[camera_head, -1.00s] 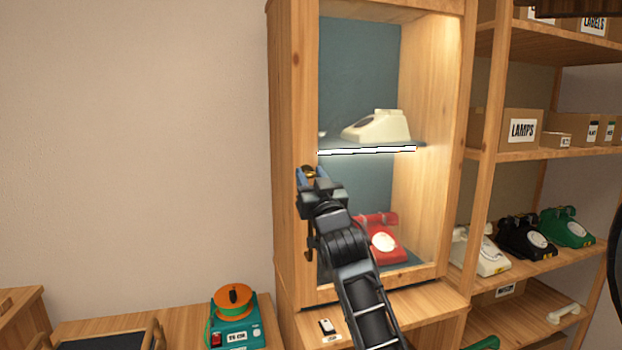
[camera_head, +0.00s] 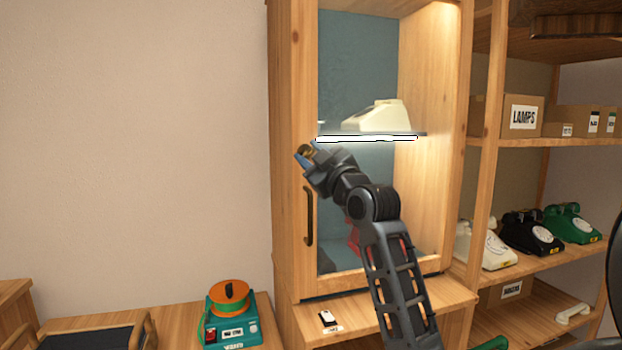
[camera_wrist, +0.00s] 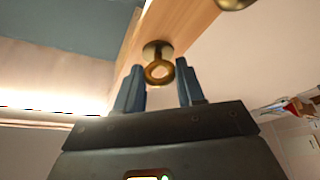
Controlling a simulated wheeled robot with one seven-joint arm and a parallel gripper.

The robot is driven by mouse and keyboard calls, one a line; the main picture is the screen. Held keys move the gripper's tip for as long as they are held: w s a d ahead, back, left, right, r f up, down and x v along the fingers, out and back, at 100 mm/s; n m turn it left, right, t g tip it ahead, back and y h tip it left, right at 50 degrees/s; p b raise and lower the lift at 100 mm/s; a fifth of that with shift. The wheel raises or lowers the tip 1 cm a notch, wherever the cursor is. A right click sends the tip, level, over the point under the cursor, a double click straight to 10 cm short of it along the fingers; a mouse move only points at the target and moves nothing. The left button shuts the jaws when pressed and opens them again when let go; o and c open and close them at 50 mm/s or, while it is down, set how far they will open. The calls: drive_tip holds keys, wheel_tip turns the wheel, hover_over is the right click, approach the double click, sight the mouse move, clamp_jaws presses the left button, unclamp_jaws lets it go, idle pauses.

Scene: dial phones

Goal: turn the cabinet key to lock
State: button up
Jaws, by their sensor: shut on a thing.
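The wooden display cabinet (camera_head: 284,230) has a glass front and a dark vertical door handle (camera_head: 308,216). A brass key with a ring-shaped head (camera_wrist: 159,73) sits in a round brass lock plate (camera_wrist: 154,48) on the door's wooden frame, above the handle. My gripper (camera_head: 307,154) is at this key with its blue fingers on both sides of the ring. It also shows in the wrist view (camera_wrist: 160,84). It is shut on the key and tilted relative to the door frame.
Inside the cabinet, a cream phone (camera_head: 380,115) stands on a lit shelf and a red phone is mostly hidden by my arm. A teal device with an orange reel (camera_head: 231,318) stands lower left. Open shelves with boxes and phones (camera_head: 530,232) stand at right. The wall at left is bare.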

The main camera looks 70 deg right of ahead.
drive_tip(key=n+y+b, duration=0.1)
drive_tip(key=n+b, duration=0.1)
drive_tip(key=n, duration=0.1)
drive_tip(key=n+y+b, duration=0.1)
drive_tip(key=n+b, duration=0.1)
drive_tip(key=shift+f+n+y, duration=0.1)
drive_tip(key=shift+n+y, duration=0.2)
drive_tip(key=shift+n, duration=0.1)
drive_tip(key=n+b, duration=0.1)
drive_tip(key=n, duration=0.1)
drive_tip(key=n+g+y, duration=0.1)
drive_tip(key=n, duration=0.2)
drive_tip(key=shift+n+g+y+b, duration=0.3)
drive_tip(key=shift+b, duration=0.1)
drive_tip(key=o, duration=1)
drive_tip(key=shift+o, duration=0.2)
drive_tip(key=shift+r, duration=0.2)
drive_tip(key=v, duration=0.7)
drive_tip(key=shift+s+a, duration=0.15)
drive_tip(key=shift+s, duration=0.25)
